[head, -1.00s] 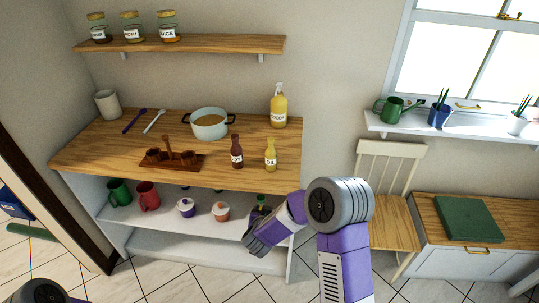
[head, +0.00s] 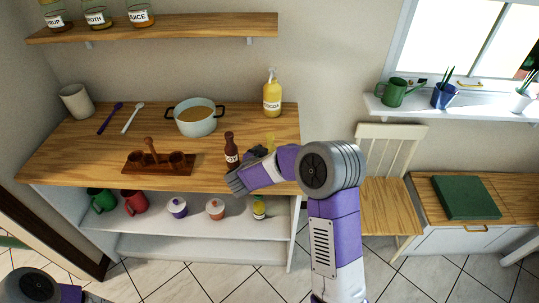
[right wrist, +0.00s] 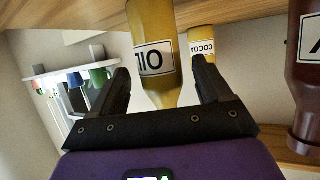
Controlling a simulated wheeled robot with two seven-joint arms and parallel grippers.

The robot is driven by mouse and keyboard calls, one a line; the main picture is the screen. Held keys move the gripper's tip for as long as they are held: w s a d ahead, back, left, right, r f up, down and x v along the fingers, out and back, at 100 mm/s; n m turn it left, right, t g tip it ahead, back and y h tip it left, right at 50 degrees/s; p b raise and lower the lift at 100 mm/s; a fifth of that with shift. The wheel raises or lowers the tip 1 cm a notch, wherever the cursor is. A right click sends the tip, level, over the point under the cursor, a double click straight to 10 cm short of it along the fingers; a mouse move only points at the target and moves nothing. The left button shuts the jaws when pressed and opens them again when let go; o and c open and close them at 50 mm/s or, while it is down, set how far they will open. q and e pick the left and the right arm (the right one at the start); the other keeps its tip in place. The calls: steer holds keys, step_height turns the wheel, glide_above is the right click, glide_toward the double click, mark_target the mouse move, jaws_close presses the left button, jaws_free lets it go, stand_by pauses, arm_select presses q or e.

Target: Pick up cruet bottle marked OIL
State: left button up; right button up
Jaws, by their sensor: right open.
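The cruet bottle marked OIL is yellow and stands on the wooden counter. In the head view only a yellow part of the bottle (head: 270,140) shows behind my right gripper (head: 257,151). In the right wrist view, which is upside down, the OIL bottle (right wrist: 152,52) lies between the two dark fingers of my right gripper (right wrist: 165,88), its label readable and its neck toward the palm. The fingers are apart, with a gap to the bottle visible on the right side. My left gripper is out of view.
A brown bottle (head: 231,150) stands just left of my gripper. Mugs and small jars sit on the shelf below.

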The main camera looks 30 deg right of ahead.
mark_target(272, 150)
steer(key=x, duration=0.3)
steer(key=shift+w+d+f, duration=0.15)
steer(key=shift+d+f, duration=0.05)
steer(key=shift+c, duration=0.3)
steer(key=c, duration=1.1)
